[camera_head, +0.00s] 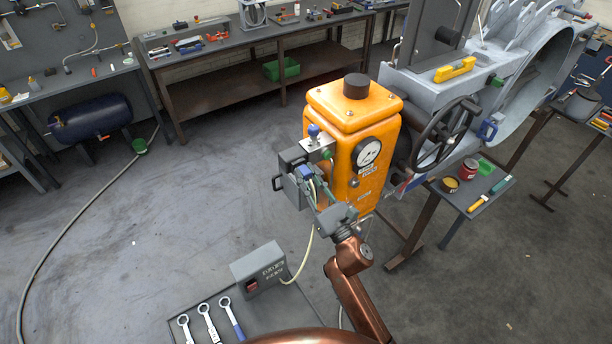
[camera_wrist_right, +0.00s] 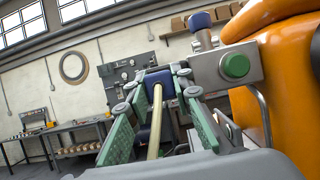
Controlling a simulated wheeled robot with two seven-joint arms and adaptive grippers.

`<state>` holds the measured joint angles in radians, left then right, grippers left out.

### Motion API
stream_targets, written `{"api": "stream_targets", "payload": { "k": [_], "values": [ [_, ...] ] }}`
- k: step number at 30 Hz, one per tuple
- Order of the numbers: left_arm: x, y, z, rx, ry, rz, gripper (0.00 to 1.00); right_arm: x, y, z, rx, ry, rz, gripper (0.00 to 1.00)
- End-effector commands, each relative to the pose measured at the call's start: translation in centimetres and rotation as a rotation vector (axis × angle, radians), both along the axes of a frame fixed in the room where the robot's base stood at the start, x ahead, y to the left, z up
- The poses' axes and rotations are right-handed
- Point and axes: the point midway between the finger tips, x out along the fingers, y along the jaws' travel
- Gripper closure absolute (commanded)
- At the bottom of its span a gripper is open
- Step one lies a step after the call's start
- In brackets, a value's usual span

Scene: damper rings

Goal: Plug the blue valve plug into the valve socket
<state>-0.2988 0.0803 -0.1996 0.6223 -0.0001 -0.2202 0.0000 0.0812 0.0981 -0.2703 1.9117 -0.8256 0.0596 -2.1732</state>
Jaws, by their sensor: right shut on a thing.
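The blue valve plug (camera_head: 305,170) is between the fingers of my right gripper (camera_head: 309,182), beside the orange valve housing (camera_head: 340,165). In the right wrist view the dark blue plug (camera_wrist_right: 158,82) sits between the green finger pads of the gripper (camera_wrist_right: 158,100), and a pale yellow cable (camera_wrist_right: 155,125) runs back from it towards the camera. The gripper is shut on the plug. I cannot make out the valve socket; the plug and fingers hide what lies straight ahead, so I cannot tell whether they touch. My left gripper is not in view.
A metal block (camera_wrist_right: 222,72) with a green button (camera_wrist_right: 236,66) and blue knob (camera_wrist_right: 200,20) sits close right of the fingers. A dark grey box (camera_head: 291,178) is beside the gripper. A grey control box (camera_head: 258,268) and several wrenches lie below. Open floor is left.

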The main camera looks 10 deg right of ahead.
Motion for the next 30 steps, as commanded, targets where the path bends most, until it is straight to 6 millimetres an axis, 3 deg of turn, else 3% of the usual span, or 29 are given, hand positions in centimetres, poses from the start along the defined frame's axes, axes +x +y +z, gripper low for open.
{"api": "stream_targets", "payload": {
  "k": [23, 24, 30],
  "values": [
    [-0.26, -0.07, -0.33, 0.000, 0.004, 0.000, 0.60, 0.59, 0.31, 0.06, 0.000, -0.001, 0.001, 1.00],
    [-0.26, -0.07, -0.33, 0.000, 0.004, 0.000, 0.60, 0.59, 0.31, 0.06, 0.000, -0.001, 0.001, 0.76],
    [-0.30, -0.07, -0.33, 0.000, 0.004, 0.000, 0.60, 0.58, 0.29, 0.02, 0.000, 0.000, 0.001, 0.63]
  ]
}}
